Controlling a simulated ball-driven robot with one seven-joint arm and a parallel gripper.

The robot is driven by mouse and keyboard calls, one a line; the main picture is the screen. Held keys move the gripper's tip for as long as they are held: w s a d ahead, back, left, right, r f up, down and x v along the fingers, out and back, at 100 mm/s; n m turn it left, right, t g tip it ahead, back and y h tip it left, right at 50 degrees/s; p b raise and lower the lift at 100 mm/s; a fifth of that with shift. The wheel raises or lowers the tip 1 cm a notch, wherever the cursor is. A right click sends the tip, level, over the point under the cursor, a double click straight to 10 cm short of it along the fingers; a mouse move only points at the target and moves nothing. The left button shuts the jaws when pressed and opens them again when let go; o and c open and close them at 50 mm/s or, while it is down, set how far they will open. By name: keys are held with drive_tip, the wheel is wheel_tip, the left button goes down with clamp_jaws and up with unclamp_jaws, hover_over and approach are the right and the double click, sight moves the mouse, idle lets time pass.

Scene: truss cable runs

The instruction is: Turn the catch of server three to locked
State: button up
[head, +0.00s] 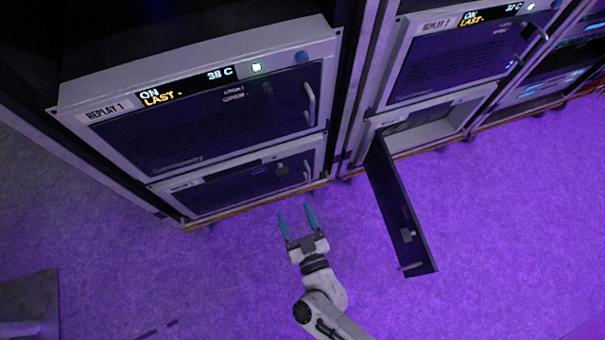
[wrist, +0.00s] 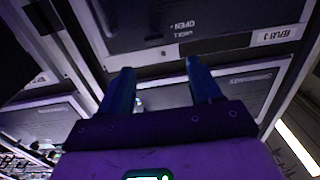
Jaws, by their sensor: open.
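My gripper (head: 296,211) is open and empty, above the floor in front of the left rack. Its two teal fingers also show in the wrist view (wrist: 160,68), apart, with server fronts beyond them. The lower left server (head: 225,192) has its dark door shut, with a small grey catch (head: 282,168) left of its handle. The lower right server (head: 440,128) stands with its door (head: 390,195) swung out. A small grey catch (head: 407,235) sits near that door's free end.
The upper left server (head: 210,110), labelled REPLAY 1, shows ON and 38 C. The upper right server (head: 460,55) also has a lit display. The open door juts out over the purple floor (head: 230,280) to the right of my gripper. A grey object (head: 30,305) stands at lower left.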

drive_tip(key=d+b+x, duration=0.1)
drive_tip(key=b+x, duration=0.2)
drive_tip(key=x, duration=0.7)
drive_tip(key=shift+w+a+b, duration=0.2)
drive_tip(key=shift+w+b, duration=0.15)
drive_tip(key=shift+w, duration=0.15)
drive_tip(key=shift+c, duration=0.5)
drive_tip(key=c, duration=0.9)
drive_tip(key=shift+c, duration=0.2)
